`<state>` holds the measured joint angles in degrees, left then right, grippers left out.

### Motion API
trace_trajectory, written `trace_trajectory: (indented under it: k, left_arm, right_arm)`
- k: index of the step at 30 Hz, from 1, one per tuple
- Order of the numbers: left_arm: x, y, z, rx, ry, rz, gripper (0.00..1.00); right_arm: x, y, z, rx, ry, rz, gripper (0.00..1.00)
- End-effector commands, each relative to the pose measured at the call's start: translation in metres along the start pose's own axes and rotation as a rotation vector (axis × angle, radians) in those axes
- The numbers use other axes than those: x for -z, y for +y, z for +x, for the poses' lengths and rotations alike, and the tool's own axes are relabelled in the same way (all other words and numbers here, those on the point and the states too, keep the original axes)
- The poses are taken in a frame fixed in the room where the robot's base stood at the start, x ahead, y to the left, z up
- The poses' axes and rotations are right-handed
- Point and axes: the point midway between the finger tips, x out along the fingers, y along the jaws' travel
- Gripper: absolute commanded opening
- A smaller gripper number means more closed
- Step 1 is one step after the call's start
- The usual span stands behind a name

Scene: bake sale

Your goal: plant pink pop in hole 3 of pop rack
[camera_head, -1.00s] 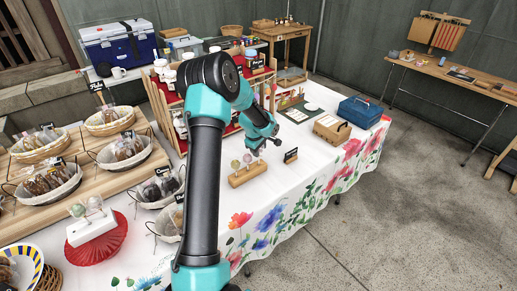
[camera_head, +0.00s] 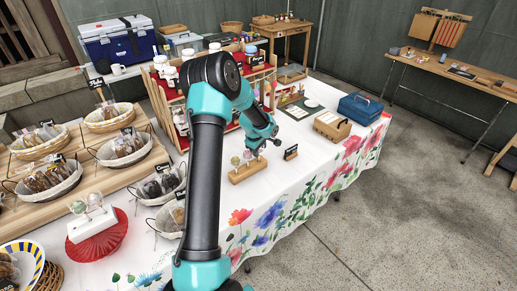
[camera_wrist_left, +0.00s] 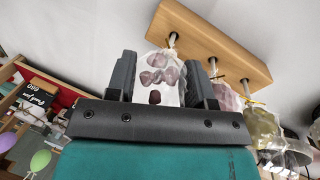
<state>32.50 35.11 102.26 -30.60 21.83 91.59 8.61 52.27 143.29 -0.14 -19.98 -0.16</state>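The pop rack (camera_head: 247,172) is a small wooden block on the white tablecloth; in the left wrist view it (camera_wrist_left: 215,42) runs diagonally across the top. My left gripper (camera_head: 256,154) is at the rack's right end. In the left wrist view my left gripper (camera_wrist_left: 160,78) has a finger on each side of a clear-wrapped pop with pinkish pieces, the pink pop (camera_wrist_left: 160,70), and seems shut on it. Its stick meets the rack at an end hole; how deep is hidden. A second pinkish pop (camera_wrist_left: 227,97) and a yellow-green pop (camera_wrist_left: 262,125) stand beside it. My right gripper is not in view.
A small black sign (camera_head: 291,152) stands just right of the rack. A cardboard box (camera_head: 332,125) and a blue case (camera_head: 360,108) are farther right. A white stand (camera_head: 92,228) with pops is on a red dish at left. The shelf (camera_head: 170,110) stands behind my arm.

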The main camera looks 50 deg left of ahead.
Motion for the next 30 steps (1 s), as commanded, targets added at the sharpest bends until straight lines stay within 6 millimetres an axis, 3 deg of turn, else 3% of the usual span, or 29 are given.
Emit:
trace_trajectory:
  k: [8, 19, 23, 30]
  left_arm:
    - [0.000, 0.000, 0.000, 0.000, 0.000, 0.000, 0.74]
    - [0.000, 0.000, -0.006, 0.000, 0.000, 0.000, 0.74]
    - [0.000, 0.001, -0.020, -0.003, 0.001, -0.001, 0.74]
    - [0.000, 0.001, -0.062, -0.003, 0.001, 0.000, 0.74]
  right_arm:
    - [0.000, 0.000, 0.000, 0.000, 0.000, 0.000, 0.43]
    - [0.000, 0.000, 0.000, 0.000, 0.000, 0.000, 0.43]
    - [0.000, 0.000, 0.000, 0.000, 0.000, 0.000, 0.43]
    - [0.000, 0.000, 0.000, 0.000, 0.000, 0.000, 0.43]
